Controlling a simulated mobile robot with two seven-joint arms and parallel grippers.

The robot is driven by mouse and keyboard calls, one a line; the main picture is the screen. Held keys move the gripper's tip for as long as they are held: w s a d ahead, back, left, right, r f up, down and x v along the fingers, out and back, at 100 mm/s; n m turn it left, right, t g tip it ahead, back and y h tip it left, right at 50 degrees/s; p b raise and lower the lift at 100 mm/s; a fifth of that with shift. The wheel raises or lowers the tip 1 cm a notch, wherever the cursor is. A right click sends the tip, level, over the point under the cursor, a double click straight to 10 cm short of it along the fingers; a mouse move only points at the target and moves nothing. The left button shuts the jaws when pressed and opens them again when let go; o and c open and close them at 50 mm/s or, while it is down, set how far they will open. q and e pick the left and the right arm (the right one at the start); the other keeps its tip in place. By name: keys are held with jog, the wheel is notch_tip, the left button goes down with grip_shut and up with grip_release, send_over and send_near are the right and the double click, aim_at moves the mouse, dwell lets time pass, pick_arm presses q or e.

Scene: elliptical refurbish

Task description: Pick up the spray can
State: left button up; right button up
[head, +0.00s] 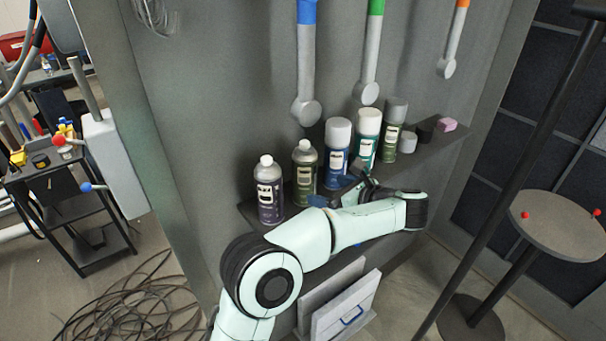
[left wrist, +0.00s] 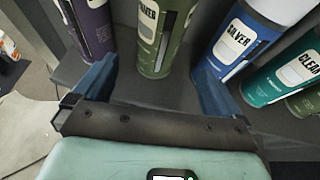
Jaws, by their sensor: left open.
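Several spray cans stand upright in a row on a wall shelf. From left to right in the head view they are a purple can (head: 268,192), an olive-green can (head: 304,172), a blue can with a white cap (head: 337,150), a teal can (head: 367,136) and a dark green can (head: 393,126). My left gripper (head: 338,192) is at the shelf, in front of the cans. In the left wrist view its blue fingers (left wrist: 155,80) are open and empty, with the olive-green can (left wrist: 160,45) beyond and between them. The purple can (left wrist: 88,25) and blue can (left wrist: 240,42) flank the fingers closely.
The grey shelf (head: 245,211) also holds small jars (head: 407,142) and a pink block (head: 447,125) at its right end. Grey handles hang above (head: 306,109). A round table (head: 560,225) stands right, a black cart (head: 65,200) left, with cables (head: 125,305) on the floor.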

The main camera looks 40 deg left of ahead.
aim_at(315, 186)
pick_arm(q)
jog(key=x, duration=0.4)
jog(key=shift+w+a+f, duration=0.1)
jog(key=shift+a, duration=0.3)
jog(key=p+x, duration=0.1)
jog(key=x, duration=0.4)
jog(key=shift+a+f+p, duration=0.1)
jog(key=shift+f+p, duration=0.1)
jog(key=shift+p, duration=0.15)
pick_arm(e)
jog(key=shift+w+r, duration=0.45)
jog(key=shift+r, duration=0.15)
jog(key=shift+w+r, duration=0.4)
jog(key=shift+r, duration=0.2)
pick_arm(q)
jog(key=c, duration=1.2)
pick_arm(e)
jog(key=shift+a, duration=0.1)
